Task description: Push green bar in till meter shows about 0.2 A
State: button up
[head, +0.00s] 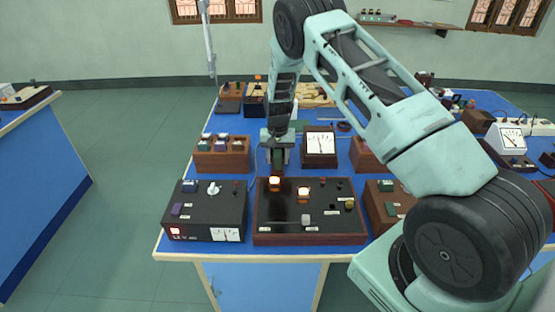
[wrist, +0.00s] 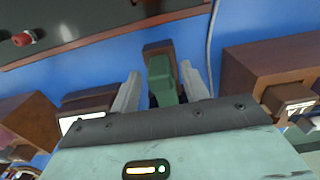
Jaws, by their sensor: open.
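My gripper (head: 278,163) points down over the blue bench, just behind the black panel box. In the wrist view its two grey fingers (wrist: 160,88) stand apart, with the green bar (wrist: 161,82) between them. The bar juts from a brown wooden block (wrist: 158,50). I cannot tell whether either finger touches it; in the head view my gripper largely hides this spot. A wooden-cased meter (head: 320,144) with a white face stands right of my gripper. Its needle is near mid-face, but the scale is too small to read.
The panel box (head: 304,228) with two lit lamps stands in front of my gripper. A black power supply (head: 205,209) is at front left. Wooden key boxes (head: 222,154) stand on the left, and more boxes on the right. A cable (wrist: 211,40) runs beside the block.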

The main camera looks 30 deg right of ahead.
jog(key=shift+f, duration=1.2)
grip_shut()
jog(key=shift+w+d+f+b, duration=0.1)
jog(key=shift+w+d+b, duration=0.3)
jog(key=shift+w, duration=0.2)
jog(key=shift+w+d+f+b, duration=0.1)
jog(key=shift+w+d+b, duration=0.3)
jog(key=shift+w, duration=0.15)
jog(key=shift+w+d+r, duration=0.15)
jog(key=shift+w, duration=0.1)
jog(key=shift+s+r, duration=0.1)
grip_release()
notch_tip(320, 180, up, 17)
jog(key=b, duration=0.3)
jog(key=shift+r+b, duration=0.2)
jog(key=shift+b, duration=0.1)
